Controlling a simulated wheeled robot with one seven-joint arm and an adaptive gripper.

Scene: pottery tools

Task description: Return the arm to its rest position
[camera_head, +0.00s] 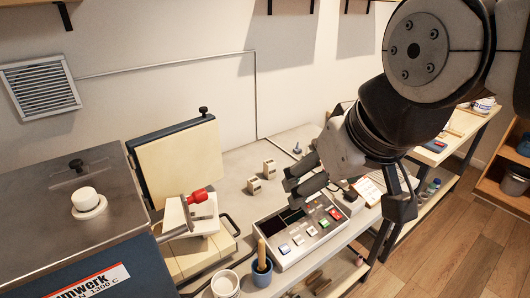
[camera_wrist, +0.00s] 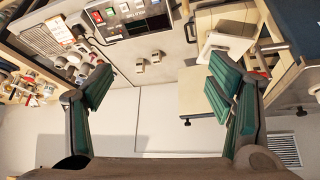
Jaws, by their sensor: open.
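My gripper (camera_head: 350,192) is raised over the bench at the right of the head view, with the arm coming in from the upper right. In the wrist view my gripper (camera_wrist: 160,95) has its two green-padded fingers wide apart, with nothing between them. The arm is bent and held above the bench, near a control box (camera_head: 300,232) with coloured buttons. The control box also shows at the top of the wrist view (camera_wrist: 132,28). The gripper appears apart from everything on the bench.
A kiln (camera_head: 75,215) stands at left beside an upright cream panel (camera_head: 180,165). A blue cup (camera_head: 262,273) and a white cup (camera_head: 225,286) stand in front.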

